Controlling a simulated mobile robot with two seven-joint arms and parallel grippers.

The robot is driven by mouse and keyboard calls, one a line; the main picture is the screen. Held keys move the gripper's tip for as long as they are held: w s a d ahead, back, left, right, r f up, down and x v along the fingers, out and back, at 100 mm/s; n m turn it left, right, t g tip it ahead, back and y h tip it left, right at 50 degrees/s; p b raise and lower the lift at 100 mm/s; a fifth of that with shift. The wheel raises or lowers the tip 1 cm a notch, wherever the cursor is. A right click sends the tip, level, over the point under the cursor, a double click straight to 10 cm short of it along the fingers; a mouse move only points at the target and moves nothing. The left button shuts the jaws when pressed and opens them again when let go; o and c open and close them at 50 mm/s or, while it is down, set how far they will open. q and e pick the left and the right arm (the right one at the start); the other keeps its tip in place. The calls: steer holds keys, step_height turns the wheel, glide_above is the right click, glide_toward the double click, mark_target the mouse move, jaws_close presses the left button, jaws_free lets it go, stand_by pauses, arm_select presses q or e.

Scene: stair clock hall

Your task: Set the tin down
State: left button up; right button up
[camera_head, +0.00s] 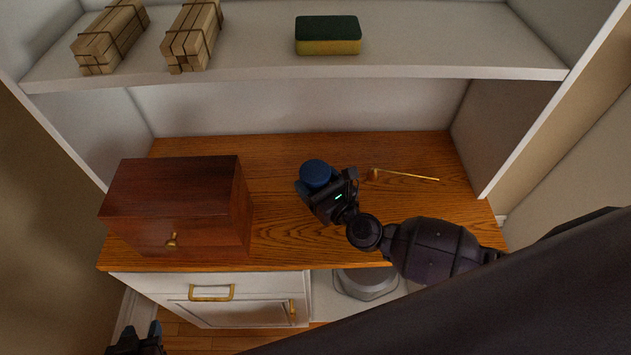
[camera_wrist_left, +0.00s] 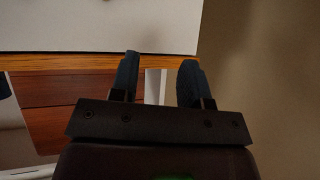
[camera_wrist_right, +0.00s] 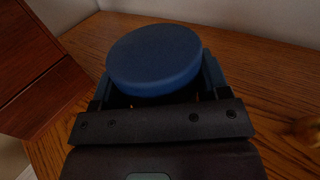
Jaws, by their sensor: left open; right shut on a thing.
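The tin shows as a round dark blue top (camera_head: 316,173) over the wooden counter, right of the wooden box. It also shows in the right wrist view (camera_wrist_right: 154,58), upright between the fingers. My right gripper (camera_head: 326,183) is shut on it from the front right. The tin's lower part is hidden by the gripper, and I cannot tell whether its base touches the wood. My left gripper (camera_head: 150,336) is low at the bottom left, in front of the cabinet. It is open and empty in the left wrist view (camera_wrist_left: 160,75).
A dark wooden box (camera_head: 175,195) with a brass knob stands at the counter's left. A thin brass tool (camera_head: 405,176) lies right of the tin. The counter (camera_head: 265,150) is clear behind the tin. A shelf above holds stick bundles (camera_head: 192,35) and a sponge (camera_head: 328,35).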

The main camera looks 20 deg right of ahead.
step_height(320, 180, up, 12)
steer(key=p, duration=0.5)
steer(key=shift+r+p, duration=0.25)
steer(key=shift+p, duration=0.1)
step_height(320, 180, up, 7)
steer(key=p, duration=0.2)
steer(key=s+d+m+t+h+b, duration=0.1)
steer(key=s+d+m+h+b, duration=0.1)
steer(key=d+m+h, duration=0.2)
steer(key=shift+d+r+h, duration=0.2)
steer(key=shift+d+h, duration=0.9)
steer(key=shift+d, duration=0.15)
